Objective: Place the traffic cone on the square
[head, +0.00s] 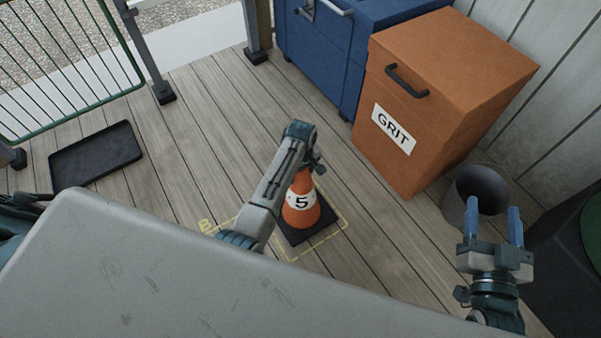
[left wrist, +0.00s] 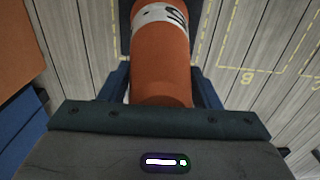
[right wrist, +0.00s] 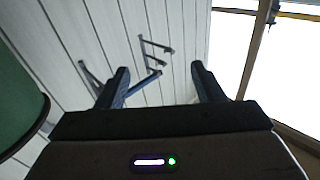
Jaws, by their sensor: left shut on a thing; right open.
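The traffic cone (head: 301,208) is orange with a white band marked 5 and a black square base. It stands upright on the deck inside the yellow outlined square (head: 346,222), which has a letter B at its left corner. My left gripper (head: 312,165) is shut on the cone near its top; the arm hides part of the cone. The left wrist view shows the cone (left wrist: 160,50) between the fingers. Whether the base presses fully on the deck is hard to tell. My right gripper (head: 488,222) is open and empty at the right, pointing at the wall in its wrist view.
An orange grit bin (head: 440,110) and a blue bin (head: 325,50) stand behind the square. A dark grey round container (head: 477,190) is near my right gripper. A black tray (head: 97,157) lies at left. Deck left of the square is clear.

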